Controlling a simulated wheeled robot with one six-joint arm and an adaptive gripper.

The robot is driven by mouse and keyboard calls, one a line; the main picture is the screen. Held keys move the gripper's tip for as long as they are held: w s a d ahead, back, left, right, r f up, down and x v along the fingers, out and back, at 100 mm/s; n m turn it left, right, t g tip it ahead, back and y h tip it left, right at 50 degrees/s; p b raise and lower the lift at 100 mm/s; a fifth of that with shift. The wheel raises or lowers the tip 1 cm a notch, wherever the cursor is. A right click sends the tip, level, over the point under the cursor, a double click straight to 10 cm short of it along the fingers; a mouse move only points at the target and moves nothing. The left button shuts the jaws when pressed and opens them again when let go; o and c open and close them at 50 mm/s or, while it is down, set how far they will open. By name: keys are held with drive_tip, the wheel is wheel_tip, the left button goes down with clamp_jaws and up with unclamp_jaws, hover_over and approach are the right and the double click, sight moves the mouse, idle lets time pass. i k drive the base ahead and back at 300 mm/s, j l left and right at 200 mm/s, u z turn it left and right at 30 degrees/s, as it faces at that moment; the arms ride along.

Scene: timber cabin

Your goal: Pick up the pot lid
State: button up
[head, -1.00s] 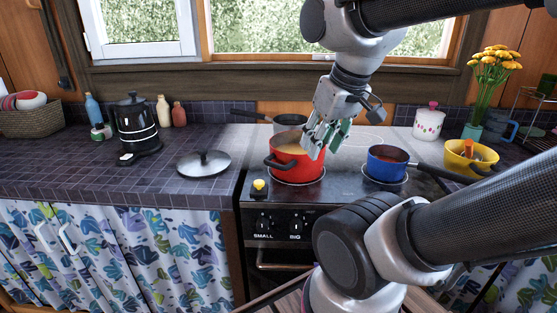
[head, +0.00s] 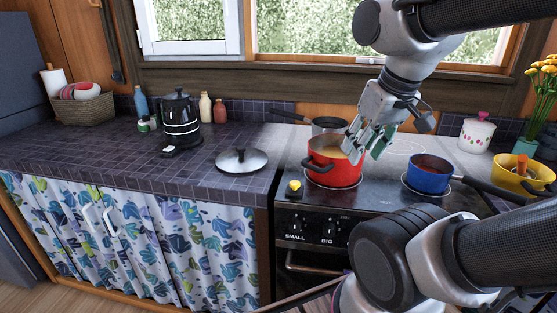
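The pot lid (head: 241,161) is a shiny metal disc with a dark knob. It lies on the dark tiled counter, left of the stove and near the counter's front edge. My gripper (head: 365,150) hangs over the stove, just above or beside the right rim of the red pot (head: 335,172). It is right of the lid and well apart from it. Its fingers look spread with nothing seen between them. Whether they touch the pot is unclear.
On the stove are a blue saucepan (head: 428,178) and a dark pan (head: 327,124) with its handle to the left. A black kettle (head: 180,124) stands left of the lid, with bottles (head: 205,108) behind. The tiles around the lid are clear.

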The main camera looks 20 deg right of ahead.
sight(242, 159)
drive_tip(key=j+z, duration=0.1)
drive_tip(key=j, duration=0.3)
drive_tip(key=k+j+z, duration=0.1)
drive_tip(key=j, duration=0.25)
drive_tip(key=k+j+z, duration=0.15)
drive_tip(key=j, duration=0.25)
drive_tip(key=i+j+z, duration=0.2)
drive_tip(key=j, duration=0.15)
drive_tip(key=i+j+z, duration=0.15)
drive_tip(key=j, duration=0.15)
drive_tip(key=i+j+z, duration=0.2)
drive_tip(key=j, duration=0.2)
drive_tip(key=i+j+z, duration=0.2)
drive_tip(key=i, duration=0.25)
drive_tip(key=j, duration=0.1)
